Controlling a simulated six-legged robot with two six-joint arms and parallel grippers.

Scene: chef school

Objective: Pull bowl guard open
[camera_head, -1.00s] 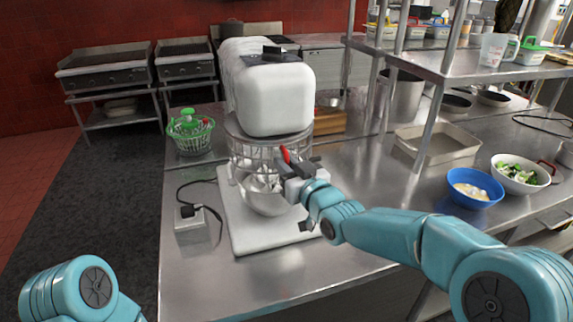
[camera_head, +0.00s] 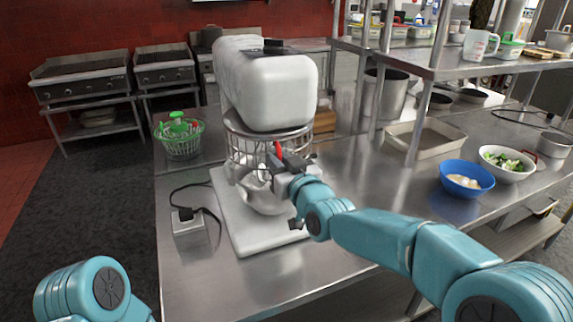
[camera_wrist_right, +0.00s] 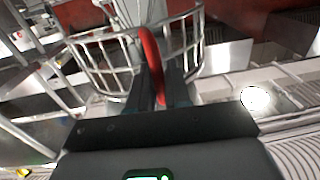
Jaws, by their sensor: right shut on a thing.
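A white stand mixer (camera_head: 262,88) stands on a white board on the steel counter. Its wire bowl guard (camera_head: 240,146) rings the space under the mixer head, above the metal bowl (camera_head: 262,198). The guard has a red handle (camera_head: 278,150), which also shows in the right wrist view (camera_wrist_right: 151,62). My right gripper (camera_head: 275,160) is at the front of the guard, shut on the red handle; its fingers show in the right wrist view (camera_wrist_right: 160,85) on either side of it. My left gripper is out of view; only part of my left arm shows at lower left.
A grey box with a cable (camera_head: 190,221) lies beside the board. A blue bowl (camera_head: 466,180), a white bowl of greens (camera_head: 508,163) and a steel pan (camera_head: 425,140) are at the right, near shelf posts.

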